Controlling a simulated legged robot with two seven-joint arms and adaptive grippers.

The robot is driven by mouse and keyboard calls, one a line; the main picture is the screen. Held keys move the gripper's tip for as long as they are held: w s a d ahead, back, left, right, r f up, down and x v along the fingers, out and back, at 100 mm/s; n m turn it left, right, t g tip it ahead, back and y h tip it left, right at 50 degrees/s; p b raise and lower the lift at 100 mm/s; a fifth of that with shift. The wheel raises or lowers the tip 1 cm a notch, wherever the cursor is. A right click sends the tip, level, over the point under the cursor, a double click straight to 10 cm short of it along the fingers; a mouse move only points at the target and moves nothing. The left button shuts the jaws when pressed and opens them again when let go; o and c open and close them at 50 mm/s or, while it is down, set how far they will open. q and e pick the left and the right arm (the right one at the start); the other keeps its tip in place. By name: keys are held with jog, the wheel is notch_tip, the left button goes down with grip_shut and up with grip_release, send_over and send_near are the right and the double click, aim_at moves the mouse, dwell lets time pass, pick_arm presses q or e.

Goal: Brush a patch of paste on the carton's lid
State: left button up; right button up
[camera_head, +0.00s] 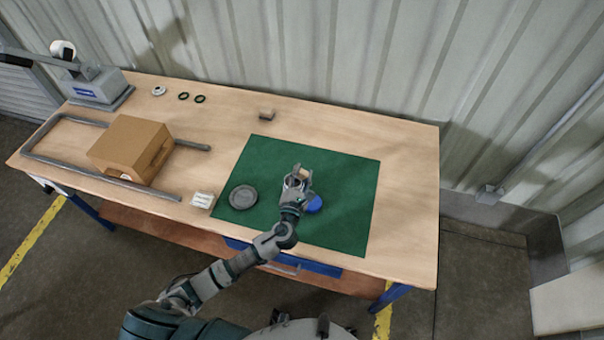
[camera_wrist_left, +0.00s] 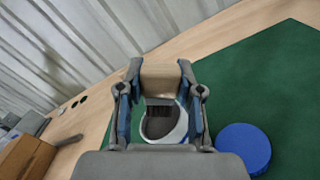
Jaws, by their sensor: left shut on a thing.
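The brown carton (camera_head: 130,140) sits at the left of the bench, between grey rails; part of it shows in the left wrist view (camera_wrist_left: 28,157). My left gripper (camera_head: 299,178) is over the green mat. In the left wrist view its fingers (camera_wrist_left: 160,90) are shut on a tan brush (camera_wrist_left: 160,82) with dark bristles pointing down. The bristles are over or in the mouth of an open round pot with a pale rim (camera_wrist_left: 180,130); I cannot tell whether they touch the paste. A blue round lid (camera_wrist_left: 243,148) lies beside the pot. My right gripper is not in view.
A dark grey disc (camera_head: 243,196) lies on the green mat (camera_head: 345,215). A small white box (camera_head: 203,200) stands by the mat's left edge. A small brown block (camera_head: 267,114) and rings (camera_head: 184,96) lie at the back. A grey device (camera_head: 98,88) stands at the far left. The mat's right side is clear.

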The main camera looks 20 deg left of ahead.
pick_arm(q)
jog(key=shift+a+f, duration=0.35)
jog(key=shift+a, duration=0.5)
jog(key=shift+d+f+b, duration=0.15)
jog(key=shift+d+b, duration=0.15)
jog(key=shift+d, duration=0.4)
jog(key=shift+a+f, duration=0.2)
jog(key=shift+a, duration=0.3)
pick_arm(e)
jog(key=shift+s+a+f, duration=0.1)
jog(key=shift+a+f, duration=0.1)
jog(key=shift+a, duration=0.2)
pick_arm(q)
jog(key=shift+s+d, duration=0.1)
jog(key=shift+d, duration=0.05)
